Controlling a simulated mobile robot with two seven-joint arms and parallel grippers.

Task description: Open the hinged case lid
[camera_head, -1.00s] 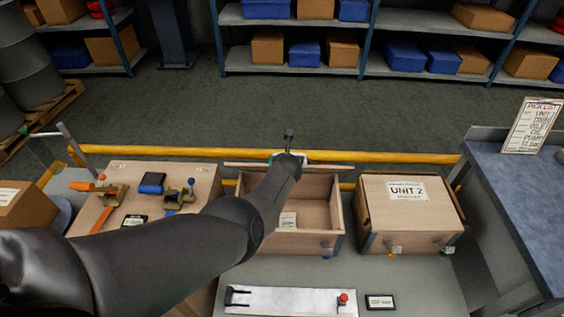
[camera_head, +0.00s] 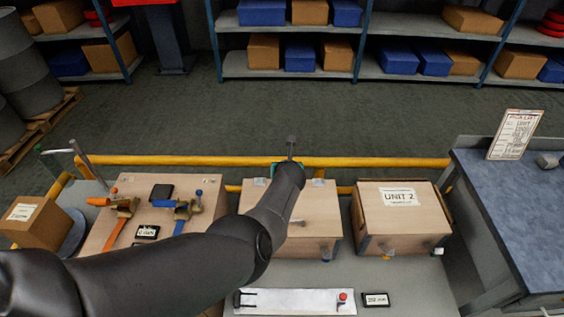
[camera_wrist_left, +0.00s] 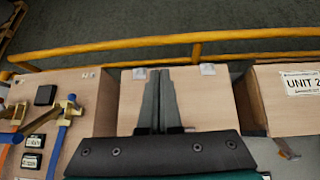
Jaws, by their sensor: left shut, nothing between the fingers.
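The middle wooden case (camera_head: 318,210) stands on the grey bench, and its pale wooden lid (camera_wrist_left: 205,112) lies over the box, hiding the inside. Two light hinges show at the lid's back edge, the right one clearest in the left wrist view (camera_wrist_left: 207,69). A small metal latch (camera_head: 325,252) is on the front face. My left gripper (camera_wrist_left: 160,72) is shut and empty, its fingers in front of the lid near the back edge. I cannot tell whether they touch it. In the head view my forearm hides part of the lid. My right gripper is not in view.
The UNIT 2 case (camera_head: 400,220) stands to the right. A wooden board (camera_head: 150,205) with clamps is to the left. A yellow rail (camera_head: 380,162) runs behind. A metal plate (camera_head: 290,301) with a red knob lies in front. A blue-topped table (camera_head: 515,215) is far right.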

